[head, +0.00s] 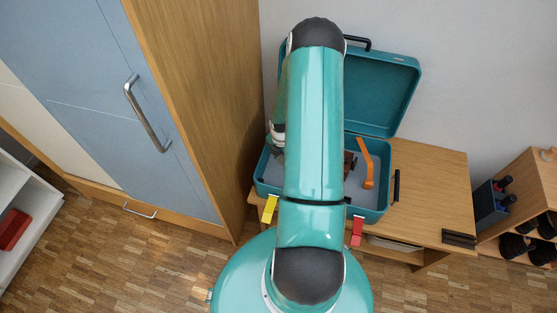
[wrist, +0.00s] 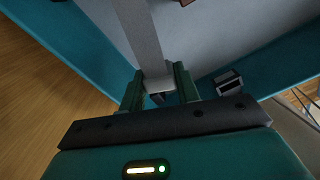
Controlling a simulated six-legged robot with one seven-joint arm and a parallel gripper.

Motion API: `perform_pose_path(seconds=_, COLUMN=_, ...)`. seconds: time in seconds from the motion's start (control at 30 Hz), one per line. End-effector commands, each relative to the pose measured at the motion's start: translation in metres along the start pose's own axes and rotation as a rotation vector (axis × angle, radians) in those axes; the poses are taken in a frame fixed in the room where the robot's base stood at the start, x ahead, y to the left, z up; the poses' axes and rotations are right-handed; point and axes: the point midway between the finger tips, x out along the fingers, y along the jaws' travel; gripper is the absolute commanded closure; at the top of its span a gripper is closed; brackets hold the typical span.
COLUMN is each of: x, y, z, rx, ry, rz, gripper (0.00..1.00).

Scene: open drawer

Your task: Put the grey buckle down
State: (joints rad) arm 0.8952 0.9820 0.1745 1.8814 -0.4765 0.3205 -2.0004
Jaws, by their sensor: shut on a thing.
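My gripper (wrist: 159,80) shows in the wrist view with its two green fingers shut on a long light grey piece, which I take to be the grey buckle (wrist: 146,40). It runs up from between the fingertips to the top edge of the picture. The fingers are over the inside of the open teal case (head: 376,212), near one of its walls. Whether the grey piece touches the case floor I cannot tell. In the head view my arm covers the middle of the case and hides the gripper and the grey piece.
An orange tool (head: 368,165) and a brown item lie in the case. Yellow (head: 270,208) and red (head: 357,231) latches are on its front. A small dark grey block (wrist: 228,82) is by the case wall. The case stands on a wooden table (head: 440,190) beside a tall cabinet (head: 200,100).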

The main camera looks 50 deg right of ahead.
Motion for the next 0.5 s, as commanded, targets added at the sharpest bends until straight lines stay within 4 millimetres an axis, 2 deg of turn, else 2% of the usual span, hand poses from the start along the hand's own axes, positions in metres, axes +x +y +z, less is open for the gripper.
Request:
perform_pose_path(seconds=0.03, x=0.009, y=0.006, z=0.004, rx=0.0, ry=0.0, rz=0.0, gripper=1.0)
perform_pose_path(seconds=0.17, x=0.023, y=0.017, z=0.01, rx=0.002, ry=-0.001, rz=0.001, gripper=1.0)
perform_pose_path(seconds=0.33, x=0.033, y=0.025, z=0.015, rx=0.001, ry=-0.001, rz=0.001, gripper=1.0)
perform_pose_path(seconds=0.5, x=0.058, y=0.024, z=0.014, rx=0.002, ry=0.001, rz=-0.001, gripper=1.0)
